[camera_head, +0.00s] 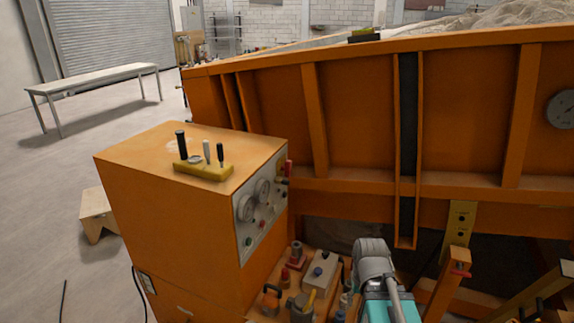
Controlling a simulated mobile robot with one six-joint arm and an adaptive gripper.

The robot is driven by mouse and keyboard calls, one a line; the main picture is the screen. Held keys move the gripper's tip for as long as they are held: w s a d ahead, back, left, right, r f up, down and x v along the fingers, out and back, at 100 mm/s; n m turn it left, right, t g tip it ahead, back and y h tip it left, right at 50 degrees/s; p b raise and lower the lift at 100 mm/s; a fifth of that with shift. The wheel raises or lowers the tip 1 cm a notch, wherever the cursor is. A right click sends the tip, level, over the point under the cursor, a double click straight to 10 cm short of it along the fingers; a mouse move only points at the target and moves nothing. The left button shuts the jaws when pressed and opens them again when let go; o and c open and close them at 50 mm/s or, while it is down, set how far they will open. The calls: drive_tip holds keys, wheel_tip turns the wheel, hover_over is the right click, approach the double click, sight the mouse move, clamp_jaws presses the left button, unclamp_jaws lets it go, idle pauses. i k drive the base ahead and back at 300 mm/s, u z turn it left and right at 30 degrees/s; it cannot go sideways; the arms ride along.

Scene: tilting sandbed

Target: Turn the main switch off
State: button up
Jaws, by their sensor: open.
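An orange control cabinet (165,205) stands at the left centre. Its grey front panel (258,222) carries two round gauges, small green and red buttons, and reddish fittings (283,180) near its upper right edge. A small plate or box (147,283) with a black cable is on the cabinet's lower left side. None of these is clearly marked as the main switch, and I cannot tell its position. My arm, grey and teal, rises at the bottom right of centre, apart from the panel in the picture. My gripper's fingers are not visible.
A yellow lever block (203,171) with several levers sits on the cabinet top. The large orange sandbed (345,110) fills the right. Several small parts stand on an orange shelf (268,305) below the panel. A bench (95,80) and open floor lie left.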

sight(286, 167)
drive_tip(key=i, duration=0.85)
